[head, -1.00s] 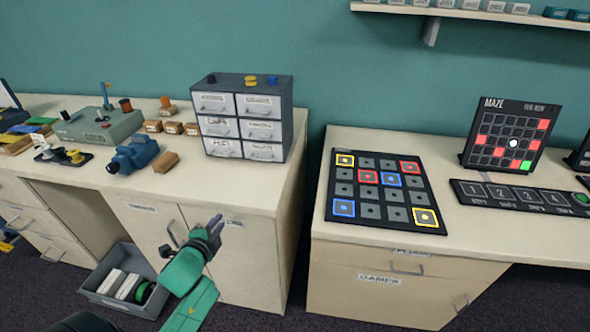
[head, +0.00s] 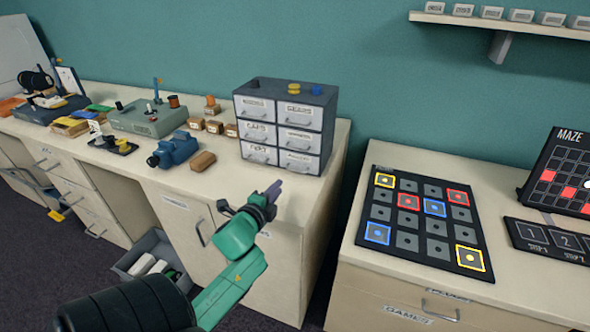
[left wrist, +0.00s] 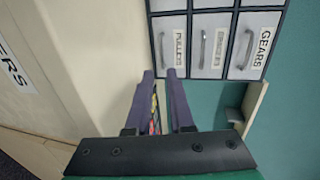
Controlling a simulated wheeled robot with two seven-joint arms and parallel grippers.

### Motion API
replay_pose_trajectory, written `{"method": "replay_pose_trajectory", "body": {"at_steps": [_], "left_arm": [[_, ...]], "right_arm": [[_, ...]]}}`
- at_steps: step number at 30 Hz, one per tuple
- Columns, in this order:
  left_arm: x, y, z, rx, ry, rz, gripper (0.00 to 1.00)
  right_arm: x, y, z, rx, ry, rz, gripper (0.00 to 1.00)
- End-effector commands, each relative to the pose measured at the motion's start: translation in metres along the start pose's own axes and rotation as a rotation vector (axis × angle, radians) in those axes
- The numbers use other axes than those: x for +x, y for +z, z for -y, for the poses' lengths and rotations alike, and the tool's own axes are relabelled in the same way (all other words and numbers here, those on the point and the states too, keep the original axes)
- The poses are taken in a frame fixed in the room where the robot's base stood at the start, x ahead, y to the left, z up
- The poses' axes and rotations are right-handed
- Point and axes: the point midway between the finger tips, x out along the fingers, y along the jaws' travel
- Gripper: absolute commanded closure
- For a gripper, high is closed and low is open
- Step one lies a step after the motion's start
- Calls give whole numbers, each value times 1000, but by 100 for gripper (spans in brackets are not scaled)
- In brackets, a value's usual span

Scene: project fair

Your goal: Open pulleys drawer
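The small grey drawer cabinet (head: 329,118) stands on the wooden counter, its drawers all closed. In the left wrist view, which is turned sideways, the pulleys drawer (left wrist: 171,50) carries a PULLEYS label and a curved handle. It is the bottom right drawer (head: 297,162) in the head view. My left gripper (head: 274,189) is in front of and below the cabinet, apart from it. In the left wrist view, its two purple fingers (left wrist: 161,74) are parted with a gap between them, and point toward the pulleys drawer. My right gripper is not in view.
A brown block (head: 202,161) and blue device (head: 174,150) lie left of the cabinet. A second counter with a game board (head: 420,220) stands right, across a gap.

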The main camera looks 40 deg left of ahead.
Motion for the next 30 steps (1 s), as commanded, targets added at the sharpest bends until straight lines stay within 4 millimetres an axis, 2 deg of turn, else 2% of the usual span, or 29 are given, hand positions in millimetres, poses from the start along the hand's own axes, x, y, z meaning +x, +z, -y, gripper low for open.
{"method": "replay_pose_trajectory", "body": {"at_steps": [7, 12, 15, 24, 25, 26, 27, 30], "left_arm": [[66, 0, 3, 0, -4, 1, 80], [106, 0, 2, -1, -1, 1, 80], [120, 0, 1, 0, -1, 0, 80], [127, 0, 0, 0, 0, 0, 80], [127, 0, 0, 1, 0, 0, 83], [127, 0, 0, 1, 0, 0, 95], [127, 0, 0, 1, 0, 0, 100], [126, 0, 0, 1, 1, 0, 100]], "right_arm": [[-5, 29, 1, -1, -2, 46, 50], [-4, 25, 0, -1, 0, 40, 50], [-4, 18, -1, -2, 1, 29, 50], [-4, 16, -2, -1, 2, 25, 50], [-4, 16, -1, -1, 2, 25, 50], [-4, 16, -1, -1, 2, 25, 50], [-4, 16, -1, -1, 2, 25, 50], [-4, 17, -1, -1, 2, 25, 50]]}}
